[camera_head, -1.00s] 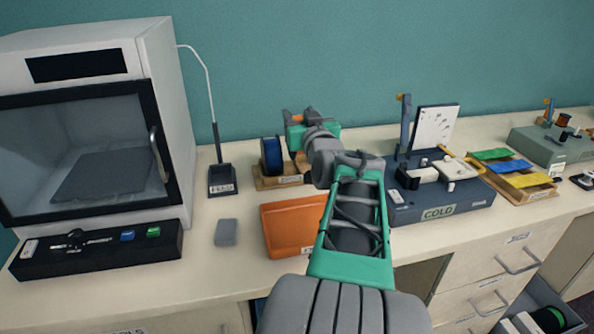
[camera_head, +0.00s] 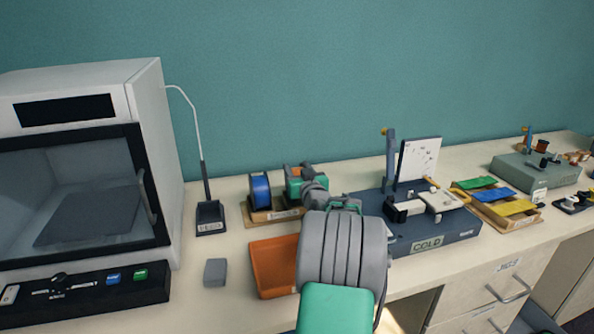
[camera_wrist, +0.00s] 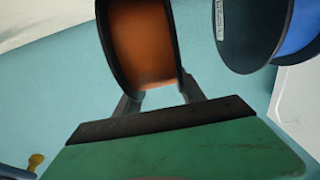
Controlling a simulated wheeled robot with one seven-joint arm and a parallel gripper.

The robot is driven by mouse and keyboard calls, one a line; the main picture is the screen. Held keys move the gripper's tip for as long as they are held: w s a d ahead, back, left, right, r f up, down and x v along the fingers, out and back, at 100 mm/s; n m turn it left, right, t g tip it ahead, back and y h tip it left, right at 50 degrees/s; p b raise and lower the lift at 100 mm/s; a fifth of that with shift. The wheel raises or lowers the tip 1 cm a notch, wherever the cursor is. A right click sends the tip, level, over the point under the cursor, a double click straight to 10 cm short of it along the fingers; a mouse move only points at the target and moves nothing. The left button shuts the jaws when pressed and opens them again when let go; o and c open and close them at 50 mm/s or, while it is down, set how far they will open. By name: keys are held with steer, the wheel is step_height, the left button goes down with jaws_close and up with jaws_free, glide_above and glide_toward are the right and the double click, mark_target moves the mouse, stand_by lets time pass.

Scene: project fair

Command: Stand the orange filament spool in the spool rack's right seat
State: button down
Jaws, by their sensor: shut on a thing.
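The orange filament spool (camera_wrist: 143,42), with dark flanges, is between my gripper's fingers (camera_wrist: 158,92) in the wrist view. My gripper is shut on it. In the head view my gripper (camera_head: 294,184) is over the right part of the wooden spool rack (camera_head: 263,217), and my arm hides most of the orange spool. The blue spool (camera_head: 260,191) stands upright in the rack's left part. It also shows in the wrist view (camera_wrist: 293,32), beside the orange spool with a gap between them. The right seat is hidden, so I cannot tell whether the orange spool touches it.
An orange tray (camera_head: 272,268) lies in front of the rack. A dark stand (camera_head: 210,217) with a tall post is at its left. A blue-grey unit marked COLD (camera_head: 428,244) stands right of my arm. A grey block (camera_head: 215,272) sits on the bench.

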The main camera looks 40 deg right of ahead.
steer(key=shift+f, duration=0.25)
steer(key=c, duration=0.7)
jaws_free()
steer(key=shift+r, duration=0.15)
steer(key=b+v, duration=0.1)
steer(key=v, duration=1.1)
steer(key=shift+b, duration=0.4)
